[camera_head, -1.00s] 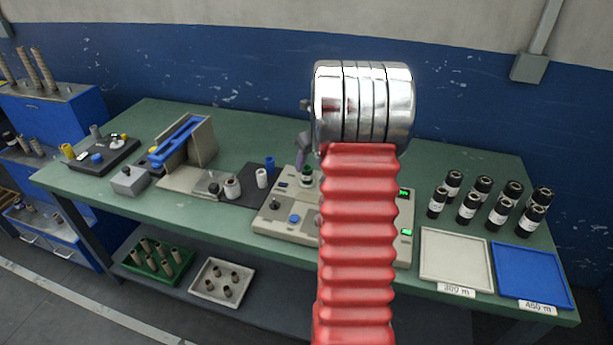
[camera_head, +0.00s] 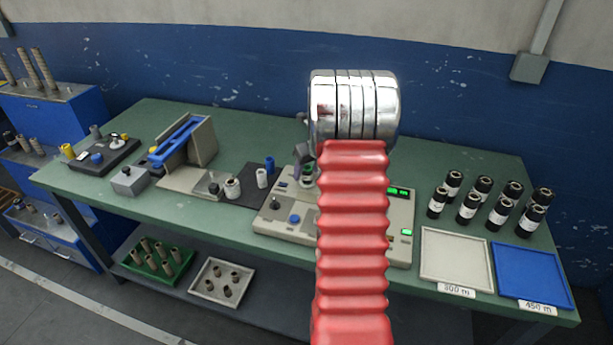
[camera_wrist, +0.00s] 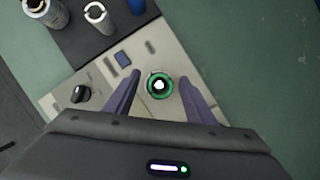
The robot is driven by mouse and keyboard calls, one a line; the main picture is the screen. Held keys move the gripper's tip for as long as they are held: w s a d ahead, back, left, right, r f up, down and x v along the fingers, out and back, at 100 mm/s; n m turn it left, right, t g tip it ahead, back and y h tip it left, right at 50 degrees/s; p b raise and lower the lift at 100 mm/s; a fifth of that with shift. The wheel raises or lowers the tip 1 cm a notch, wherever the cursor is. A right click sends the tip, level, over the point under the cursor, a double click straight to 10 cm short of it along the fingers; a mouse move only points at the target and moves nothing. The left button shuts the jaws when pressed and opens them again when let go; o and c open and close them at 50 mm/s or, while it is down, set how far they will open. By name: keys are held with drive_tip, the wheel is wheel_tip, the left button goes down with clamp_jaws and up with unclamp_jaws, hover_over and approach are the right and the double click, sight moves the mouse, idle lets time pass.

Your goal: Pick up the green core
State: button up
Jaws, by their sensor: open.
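The green core (camera_wrist: 152,94) shows end-on in the wrist view as a green ring with a bright centre. It stands at the beige machine (camera_wrist: 58,103). My gripper (camera_wrist: 159,77) is open, with one dark finger on each side of the core and a visible gap on both sides. I cannot tell how far the fingertips are above or beside it. In the head view the beige machine (camera_head: 273,222) is partly behind my arm. There my gripper is mostly hidden, and the core is too small and covered to make out well.
A white roll and a blue core (camera_head: 269,165) stand on a dark mat left of the machine. Several black rolls (camera_head: 467,207) stand to the right, behind a beige tray (camera_head: 455,258) and a blue tray (camera_head: 531,275). A blue-topped slide (camera_head: 178,140) stands further left.

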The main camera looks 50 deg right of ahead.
drive_tip(key=shift+c, duration=0.3)
drive_tip(key=c, duration=1.1)
drive_tip(key=shift+o, duration=0.2)
wheel_tip(320, 180, up, 10)
drive_tip(key=shift+a, duration=0.1)
idle(0.3)
